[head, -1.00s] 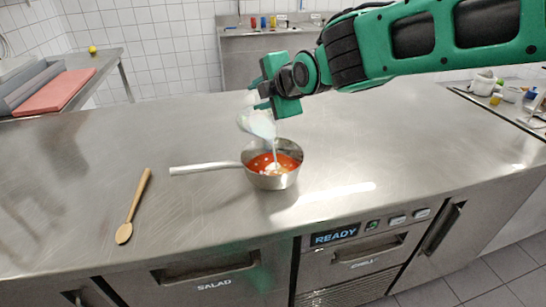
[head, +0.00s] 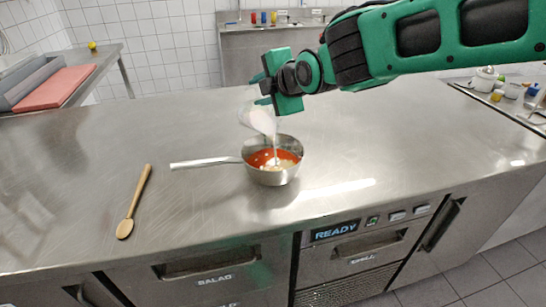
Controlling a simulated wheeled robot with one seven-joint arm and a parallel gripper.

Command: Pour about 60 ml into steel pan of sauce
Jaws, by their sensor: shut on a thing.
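The steel pan (head: 272,178) stands on the steel counter, its long handle pointing left. Red-orange sauce (head: 262,158) fills its bottom, with a pale patch on it. My green gripper (head: 262,101) is above the pan, shut on a clear jug (head: 248,118). The jug is tilted with its mouth down to the right, and white liquid shows inside it. A thin white stream (head: 275,148) runs from its lip into the pan. The gripper's body hides part of the jug's top. The amount poured cannot be read.
A wooden spoon (head: 133,203) lies on the counter to the left. A red board (head: 55,88) is on the table at the back left. Jars and a white pot (head: 486,78) stand at the back right. The counter (head: 400,150) right of the pan is clear.

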